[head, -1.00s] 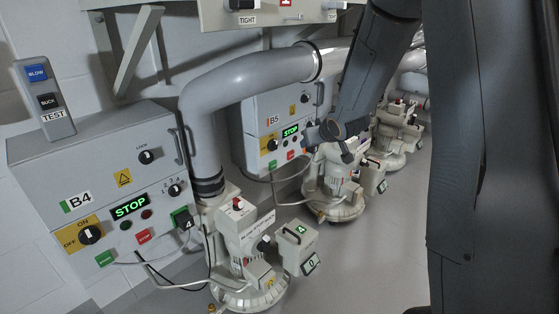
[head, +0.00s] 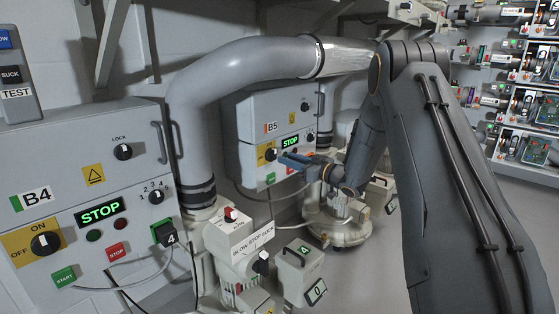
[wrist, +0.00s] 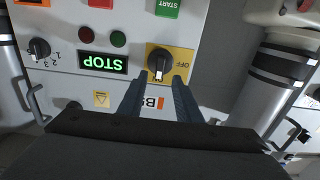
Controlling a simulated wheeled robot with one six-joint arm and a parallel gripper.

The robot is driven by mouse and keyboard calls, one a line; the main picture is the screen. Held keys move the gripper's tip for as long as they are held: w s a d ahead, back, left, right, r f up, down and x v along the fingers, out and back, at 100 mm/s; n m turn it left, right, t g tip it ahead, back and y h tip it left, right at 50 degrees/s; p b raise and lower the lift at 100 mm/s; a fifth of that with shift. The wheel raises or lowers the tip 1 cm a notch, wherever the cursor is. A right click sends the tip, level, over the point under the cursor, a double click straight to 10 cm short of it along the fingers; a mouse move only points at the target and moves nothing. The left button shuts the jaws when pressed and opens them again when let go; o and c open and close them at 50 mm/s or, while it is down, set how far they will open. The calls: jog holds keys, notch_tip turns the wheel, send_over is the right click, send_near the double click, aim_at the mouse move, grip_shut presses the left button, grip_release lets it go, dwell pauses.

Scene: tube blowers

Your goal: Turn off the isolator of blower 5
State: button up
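The B5 cabinet (head: 272,103) stands behind the big grey pipe in the head view. Its isolator, a black rotary knob on a yellow plate, shows at the panel's left (head: 270,155). The wrist view shows the panel upside down. There, the isolator (wrist: 159,60) has its white mark pointing down in the picture, with the OFF label to its right. My gripper (wrist: 157,84) is open and empty, its two fingers pointing at the knob from below in that view. I cannot tell whether they touch it. In the head view my gripper (head: 292,160) is in front of the B5 panel.
The B5 display (wrist: 103,63) reads STOP, beside lamps, a green START button (wrist: 169,8) and a selector knob (wrist: 39,48). The B4 cabinet (head: 75,150), the grey pipe (head: 240,72) and a blower (head: 238,240) stand nearer on the left.

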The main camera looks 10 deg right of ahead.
aim_at(273, 156)
jog(key=shift+b+x, duration=0.65)
jog(key=shift+x, duration=1.95)
grip_shut()
